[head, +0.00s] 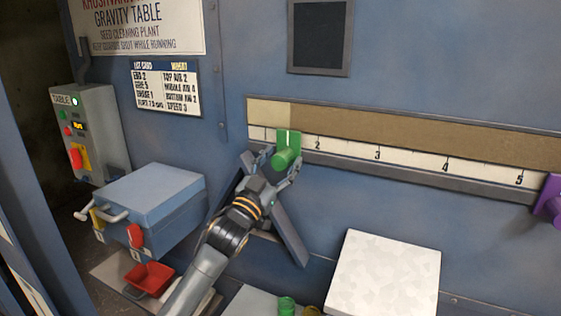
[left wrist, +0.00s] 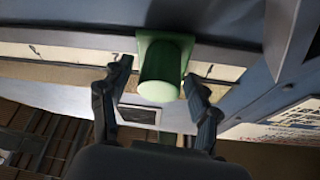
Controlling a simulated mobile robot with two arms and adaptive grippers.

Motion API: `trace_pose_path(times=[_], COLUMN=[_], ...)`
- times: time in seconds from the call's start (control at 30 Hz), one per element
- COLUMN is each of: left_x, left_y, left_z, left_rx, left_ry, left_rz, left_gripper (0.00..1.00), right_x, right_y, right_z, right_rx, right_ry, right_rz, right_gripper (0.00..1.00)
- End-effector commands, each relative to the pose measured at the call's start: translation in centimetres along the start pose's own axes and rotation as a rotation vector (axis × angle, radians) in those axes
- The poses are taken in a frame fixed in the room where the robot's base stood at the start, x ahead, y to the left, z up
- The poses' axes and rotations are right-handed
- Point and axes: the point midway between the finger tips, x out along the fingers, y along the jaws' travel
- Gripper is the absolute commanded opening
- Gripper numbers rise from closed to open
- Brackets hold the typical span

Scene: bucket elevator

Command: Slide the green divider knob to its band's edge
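The green divider knob (head: 286,158) sticks out from a green plate on the long numbered scale (head: 412,158), left of the 2 mark. The white line on its plate is close to where the pale band (head: 268,112) meets the brown band (head: 400,130). My left gripper (head: 278,168) is at the knob. In the left wrist view, its two fingers (left wrist: 158,75) stand on either side of the green knob (left wrist: 160,78), apart, with small gaps showing. My right gripper is not in view.
A purple knob (head: 551,205) sits at the scale's right end. Below are a pale square block (head: 384,273), small green pieces (head: 287,305), a blue box (head: 150,200) with handles and a red scoop (head: 149,278). A control box (head: 88,130) is at left.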

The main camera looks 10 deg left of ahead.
Motion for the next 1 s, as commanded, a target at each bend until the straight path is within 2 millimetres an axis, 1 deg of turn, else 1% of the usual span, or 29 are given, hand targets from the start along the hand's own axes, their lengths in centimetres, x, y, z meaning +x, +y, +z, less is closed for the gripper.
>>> trace_pose_path(times=[0.03,0.17,0.27,0.37,0.5,0.7,0.83,1.0], left_x=[0.0,-0.5,-1.6,-3.6,-6.7,-10.2,-11.5,-12.0], left_y=[0.0,0.1,0.1,0.1,0.1,0.0,0.0,0.0], left_z=[0.0,0.1,0.2,0.2,0.2,0.2,0.1,0.0], left_rx=[-0.001,-0.001,-0.001,-0.001,0.0,-0.001,0.0,0.0], left_ry=[0.0,0.0,-0.002,-0.002,-0.003,-0.003,0.0,0.0], left_rz=[0.0,0.001,0.001,0.001,0.001,0.001,0.0,0.0], left_gripper=[0.61,0.61,0.61,0.61,0.61,0.61,0.61,0.61], right_x=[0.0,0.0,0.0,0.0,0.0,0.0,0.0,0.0], right_y=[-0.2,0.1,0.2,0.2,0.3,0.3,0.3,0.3], right_z=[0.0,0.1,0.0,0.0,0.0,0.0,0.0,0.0], right_rx=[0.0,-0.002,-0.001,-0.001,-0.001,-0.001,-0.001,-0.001], right_ry=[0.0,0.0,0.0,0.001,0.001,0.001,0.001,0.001], right_rz=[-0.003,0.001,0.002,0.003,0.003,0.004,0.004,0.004], right_gripper=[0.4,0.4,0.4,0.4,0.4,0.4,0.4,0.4])
